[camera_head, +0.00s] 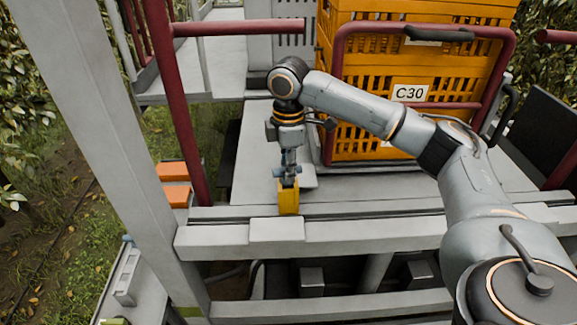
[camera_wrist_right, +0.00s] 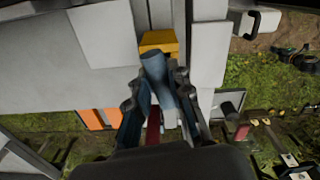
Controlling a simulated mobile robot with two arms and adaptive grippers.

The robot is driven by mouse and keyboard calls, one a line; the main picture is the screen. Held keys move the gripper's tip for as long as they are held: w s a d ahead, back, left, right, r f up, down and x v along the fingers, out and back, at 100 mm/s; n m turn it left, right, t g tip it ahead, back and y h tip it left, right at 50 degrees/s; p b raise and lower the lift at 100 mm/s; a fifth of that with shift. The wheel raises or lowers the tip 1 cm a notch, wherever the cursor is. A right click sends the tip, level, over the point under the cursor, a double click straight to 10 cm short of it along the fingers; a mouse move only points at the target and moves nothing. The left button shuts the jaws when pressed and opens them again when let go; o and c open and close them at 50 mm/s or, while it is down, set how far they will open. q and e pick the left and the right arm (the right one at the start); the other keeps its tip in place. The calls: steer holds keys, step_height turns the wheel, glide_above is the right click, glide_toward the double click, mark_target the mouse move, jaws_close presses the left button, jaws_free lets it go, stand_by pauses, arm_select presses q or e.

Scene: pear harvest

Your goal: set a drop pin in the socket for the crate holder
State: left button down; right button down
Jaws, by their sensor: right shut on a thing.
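My right gripper (camera_head: 286,176) points down over the front edge of the grey platform. In the right wrist view its fingers (camera_wrist_right: 157,105) are shut on a blue-grey cylindrical pin (camera_wrist_right: 153,63). A yellow block (camera_head: 289,197), which looks like the socket, is directly below the gripper; it also shows past the pin's end in the right wrist view (camera_wrist_right: 159,41). The pin overlaps the block in that view, and I cannot tell whether it is inside. The dark red crate holder frame (camera_head: 338,75) stands behind, to the right. My left gripper is not in view.
Stacked orange crates (camera_head: 378,63), one labelled C30, stand within the red frame. A dark red post (camera_head: 176,110) rises left of the gripper. Orange blocks (camera_head: 174,172) lie left of it. A grey beam (camera_head: 340,236) runs along the front; grass is at the left.

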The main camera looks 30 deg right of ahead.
steer(key=c, duration=1.1)
jaws_free()
steer(key=shift+c, duration=0.2)
steer(key=shift+o, duration=0.4)
steer(key=o, duration=0.4)
steer(key=shift+r, duration=3.55)
